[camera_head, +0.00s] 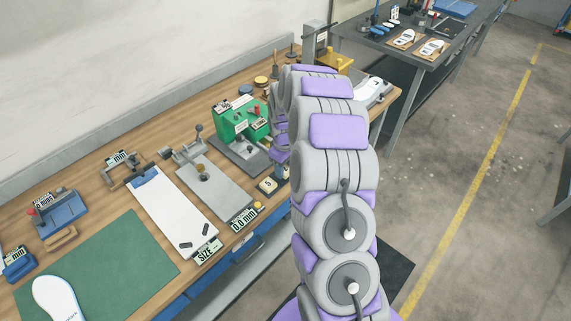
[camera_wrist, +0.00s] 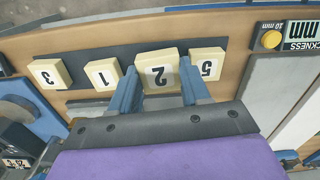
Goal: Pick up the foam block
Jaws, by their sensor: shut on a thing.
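A pale yellow foam block marked 2 (camera_wrist: 164,60) is between the two blue fingers of my gripper (camera_wrist: 160,88) in the wrist view. The fingers are shut on its sides. It looks a little larger than its neighbours; I cannot tell whether it is clear of the dark strip (camera_wrist: 134,53). Similar blocks marked 5 (camera_wrist: 208,64), 1 (camera_wrist: 103,74) and 3 (camera_wrist: 50,74) stand in the same row. In the head view a block marked 5 (camera_head: 267,186) shows beside my arm, which hides the rest of the row and the held block.
The wooden bench (camera_head: 100,205) also holds a green machine (camera_head: 238,118), a grey plate fixture (camera_head: 217,187), a white board (camera_head: 172,212) and a green mat (camera_head: 100,268). A second table (camera_head: 385,50) stands behind.

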